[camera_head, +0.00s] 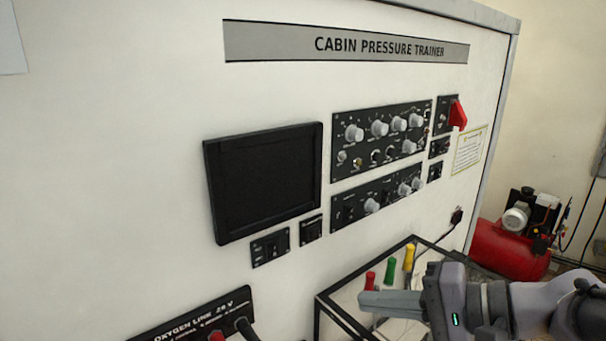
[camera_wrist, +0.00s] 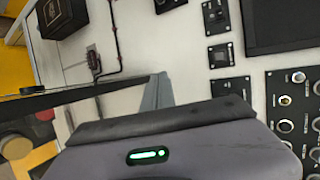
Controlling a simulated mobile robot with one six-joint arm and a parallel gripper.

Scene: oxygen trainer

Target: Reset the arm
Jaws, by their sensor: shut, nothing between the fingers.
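My arm reaches in from the lower right of the head view, and my gripper (camera_head: 366,301) points left with its grey fingers together and nothing between them. It is in front of the glass-topped table beside the cabin pressure trainer panel (camera_head: 280,88). In the wrist view my gripper's fingers (camera_wrist: 157,90) are shut against the white panel background, apart from any switch or knob as far as I can see. The gripper body hides part of the table.
A black screen (camera_head: 264,182) and knob panels (camera_head: 381,140) are on the white wall. A red switch cover (camera_head: 458,115) sticks out at their right. Screwdriver-like coloured handles (camera_head: 409,257) stand on the table. A red compressor (camera_head: 510,250) is at the far right.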

